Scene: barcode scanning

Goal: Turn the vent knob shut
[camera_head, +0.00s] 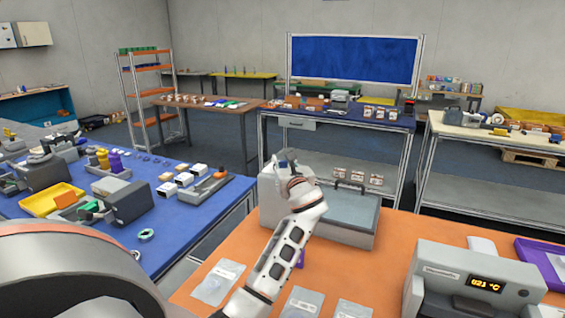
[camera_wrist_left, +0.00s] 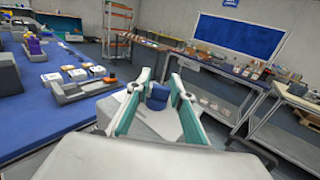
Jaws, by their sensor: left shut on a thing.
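The vent knob (camera_wrist_left: 158,97) is a small blue block that shows between my fingers in the left wrist view. It stands on a pale grey box (camera_head: 271,196), whose top also shows in the left wrist view (camera_wrist_left: 160,122). In the head view the knob is hidden behind my gripper. My left gripper (camera_head: 284,160) reaches over the top of this box. It is shut on the knob, with one finger (camera_wrist_left: 158,92) on each side. My right gripper is in neither view.
A grey lidded chamber (camera_head: 345,212) with a dark handle adjoins the box on the right. A machine with a lit display (camera_head: 474,285) stands at the right of the orange table (camera_head: 375,275). Flat clear bags (camera_head: 218,282) lie in front. A blue table (camera_head: 165,240) is at left.

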